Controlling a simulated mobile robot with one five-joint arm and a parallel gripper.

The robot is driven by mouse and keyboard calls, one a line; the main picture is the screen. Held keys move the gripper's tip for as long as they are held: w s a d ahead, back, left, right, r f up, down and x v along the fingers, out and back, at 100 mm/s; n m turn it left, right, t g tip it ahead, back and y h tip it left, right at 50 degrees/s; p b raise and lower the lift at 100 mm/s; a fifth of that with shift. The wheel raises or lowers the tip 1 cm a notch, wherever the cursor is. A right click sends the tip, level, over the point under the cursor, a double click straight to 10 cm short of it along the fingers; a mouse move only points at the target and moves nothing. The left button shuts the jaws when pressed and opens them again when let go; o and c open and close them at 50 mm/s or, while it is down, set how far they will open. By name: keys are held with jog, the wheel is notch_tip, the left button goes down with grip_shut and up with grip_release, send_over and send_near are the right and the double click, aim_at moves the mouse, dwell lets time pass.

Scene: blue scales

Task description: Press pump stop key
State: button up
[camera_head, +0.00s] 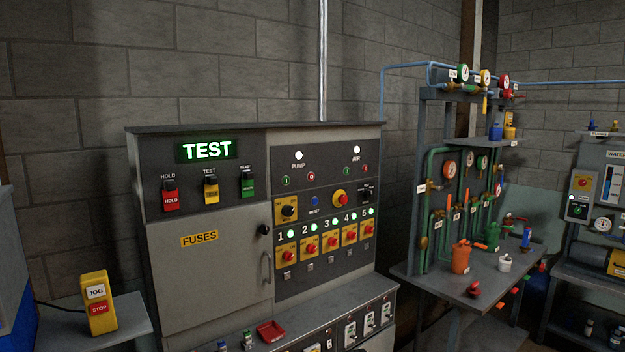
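The grey control cabinet (200,265) stands against the wall, its panel facing me at an angle. Under the PUMP label, below a lit white lamp (298,155), are two small round keys. The left one is the green start key (286,181), marked I. The right one is the red stop key (311,176), marked O. A similar pair, green (346,171) and red (365,169), sits under the AIR label. Nothing covers the pump keys. My gripper is not in view.
A green TEST display (208,150) is lit. Below the keys are yellow-plated knobs and several numbered red switches. A yellow JOG/STOP box (98,303) stands at left. A ledge with a red tray (270,331) juts out below. A valve bench (480,285) stands at right.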

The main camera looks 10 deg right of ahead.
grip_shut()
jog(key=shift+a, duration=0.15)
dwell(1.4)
